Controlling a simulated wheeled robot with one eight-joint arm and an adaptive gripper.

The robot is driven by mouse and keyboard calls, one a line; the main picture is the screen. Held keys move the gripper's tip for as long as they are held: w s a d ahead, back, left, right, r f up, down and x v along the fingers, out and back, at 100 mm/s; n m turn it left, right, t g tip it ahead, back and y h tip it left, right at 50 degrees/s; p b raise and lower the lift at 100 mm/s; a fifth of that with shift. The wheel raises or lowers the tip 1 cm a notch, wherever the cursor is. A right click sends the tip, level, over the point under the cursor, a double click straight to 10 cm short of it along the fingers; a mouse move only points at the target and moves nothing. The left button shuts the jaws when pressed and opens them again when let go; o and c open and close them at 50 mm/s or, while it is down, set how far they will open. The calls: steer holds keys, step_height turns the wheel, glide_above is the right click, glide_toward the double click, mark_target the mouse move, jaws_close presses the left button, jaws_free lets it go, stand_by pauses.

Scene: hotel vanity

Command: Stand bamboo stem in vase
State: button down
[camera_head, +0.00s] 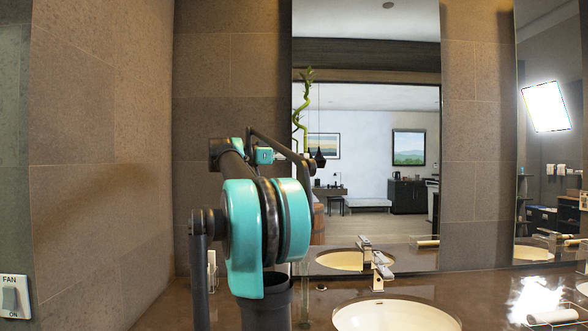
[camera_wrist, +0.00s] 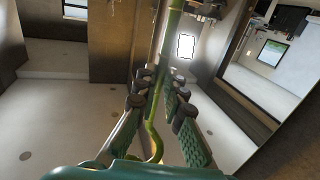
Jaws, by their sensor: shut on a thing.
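The bamboo stem (camera_head: 302,105) is green, thin and curly. In the head view it rises above my arm, roughly upright, with small leaves at its top. In the wrist view the stem (camera_wrist: 155,140) runs between the pads of my gripper (camera_wrist: 158,84), which is shut on it. In the head view the gripper is mostly hidden behind my arm, and so is the stem's lower part. I cannot clearly make out a vase; a narrow, pale, see-through shape (camera_head: 304,292) shows beside my arm above the counter, but I cannot tell what it is.
The brown vanity counter (camera_head: 480,290) holds a sink (camera_head: 395,315) with a chrome faucet (camera_head: 381,268) to the right of my arm. A rolled white towel (camera_head: 553,316) lies at the far right. A large mirror (camera_head: 365,150) and tiled walls stand close behind and to the left.

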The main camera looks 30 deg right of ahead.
steer(key=shift+f, duration=2.25)
